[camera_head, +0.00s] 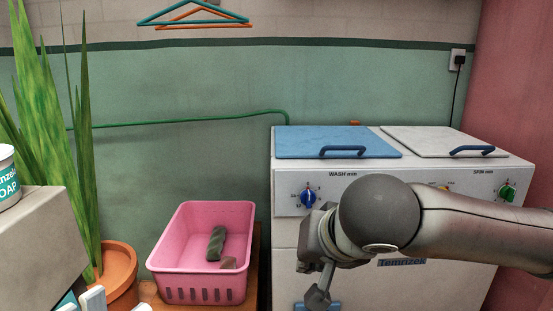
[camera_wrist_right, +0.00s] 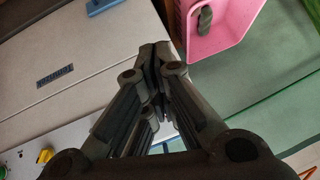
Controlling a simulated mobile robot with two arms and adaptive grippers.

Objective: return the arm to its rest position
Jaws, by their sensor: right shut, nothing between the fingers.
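My right arm reaches in from the right in the head view, in front of the white washing machine (camera_head: 400,190). My right gripper (camera_head: 318,292) hangs low at its left end, pointing down before the machine's front. In the right wrist view its fingers (camera_wrist_right: 155,52) are closed together with nothing between them. The pink basket (camera_head: 165,262) stands to the left of the gripper, apart from it, with a dark green rolled item (camera_head: 215,243) inside. The basket also shows in the right wrist view (camera_wrist_right: 215,58). My left gripper is not in view.
A potted plant (camera_head: 118,275) and a grey surface (camera_head: 40,240) with a soap tub (camera_head: 6,178) stand at the left. The machine has a blue lid (camera_head: 325,140) and a white lid (camera_head: 440,140), both shut. Hangers (camera_head: 195,22) hang on the wall.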

